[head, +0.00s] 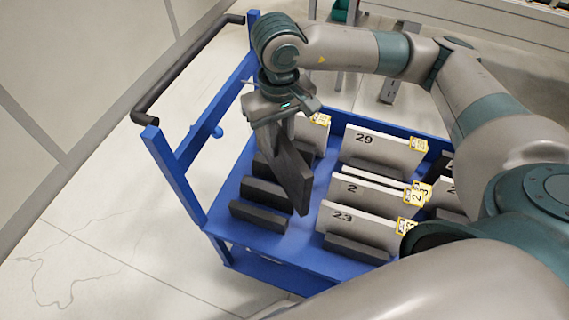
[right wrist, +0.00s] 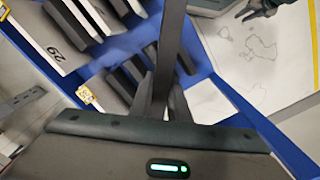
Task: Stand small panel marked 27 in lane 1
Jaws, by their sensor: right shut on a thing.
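My right gripper (head: 277,112) is above the left part of the blue cart and is shut on a dark, thin panel (head: 292,178). The panel hangs down from the jaws, tilted in the head view. In the right wrist view the panel (right wrist: 174,45) shows nearly edge-on between the fingers (right wrist: 163,105). No number shows on it, so I cannot read 27. Beneath and beside it are dark slotted bars (head: 258,217) on the cart's left side. No lane number is readable there.
The blue cart (head: 318,267) carries white panels marked 29 (head: 375,150), 2 (head: 365,190) and 23 (head: 355,222), standing in dark holders with yellow-edged tags. The cart's black handle (head: 185,70) and blue upright (head: 172,175) stand at the left. Open floor lies left of the cart.

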